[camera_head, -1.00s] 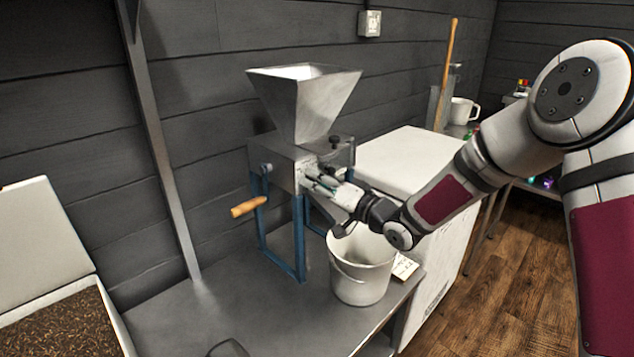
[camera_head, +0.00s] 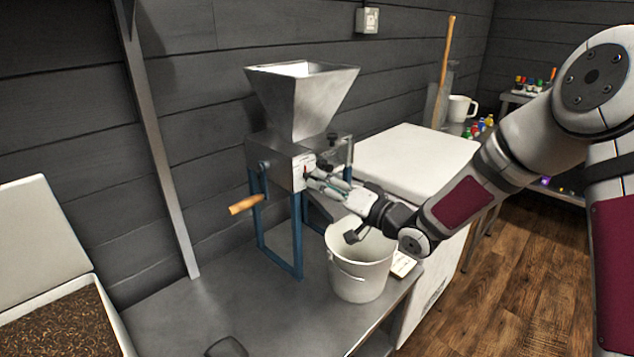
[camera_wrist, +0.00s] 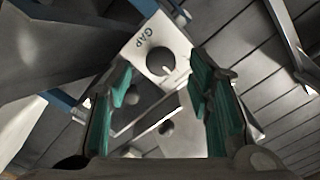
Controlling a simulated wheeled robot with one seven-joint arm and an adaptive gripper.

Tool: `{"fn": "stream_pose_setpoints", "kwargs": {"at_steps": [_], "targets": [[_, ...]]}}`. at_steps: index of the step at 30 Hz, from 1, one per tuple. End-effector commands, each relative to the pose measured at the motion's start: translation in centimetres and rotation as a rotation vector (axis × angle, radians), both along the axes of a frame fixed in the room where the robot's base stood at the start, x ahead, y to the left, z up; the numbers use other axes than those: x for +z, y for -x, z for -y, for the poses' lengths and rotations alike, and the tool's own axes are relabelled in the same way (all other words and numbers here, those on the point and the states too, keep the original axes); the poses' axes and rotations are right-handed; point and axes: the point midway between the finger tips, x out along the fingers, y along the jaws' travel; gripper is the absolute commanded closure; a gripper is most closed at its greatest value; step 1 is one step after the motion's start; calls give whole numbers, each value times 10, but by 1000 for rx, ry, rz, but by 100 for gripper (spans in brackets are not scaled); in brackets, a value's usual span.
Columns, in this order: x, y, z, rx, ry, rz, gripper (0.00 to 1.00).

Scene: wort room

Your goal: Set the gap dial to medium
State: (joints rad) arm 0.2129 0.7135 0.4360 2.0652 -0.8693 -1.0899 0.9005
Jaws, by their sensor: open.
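The grain mill (camera_head: 285,158) stands on the metal table, with its funnel hopper (camera_head: 300,100) on top. A white plate (camera_head: 303,163) is on the mill's side. In the wrist view the plate reads "GAP" and carries the dark round gap dial (camera_wrist: 160,61). The dial's pale pointer line aims to the lower right in that view; no setting marks are legible. My gripper (camera_head: 313,182) is beside the plate, open. In the wrist view its green-padded fingers (camera_wrist: 161,86) are spread, with the dial between and beyond them, apparently untouched.
A white bucket (camera_head: 358,283) stands below my gripper. A crank with a wooden handle (camera_head: 246,204) juts from the mill's left side. A white chest (camera_head: 420,165) is behind on the right. A grain box (camera_head: 55,325) is at the lower left.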

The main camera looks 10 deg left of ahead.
Motion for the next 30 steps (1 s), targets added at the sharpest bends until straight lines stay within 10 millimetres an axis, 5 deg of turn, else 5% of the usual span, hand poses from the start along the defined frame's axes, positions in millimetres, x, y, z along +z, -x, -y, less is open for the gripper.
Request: {"fn": "stream_pose_setpoints", "kwargs": {"at_steps": [12, 30], "targets": [[0, 45, 59, -2, 1, 0, 53], [-1, 49, 69, -23, 68, 1, 53]]}}
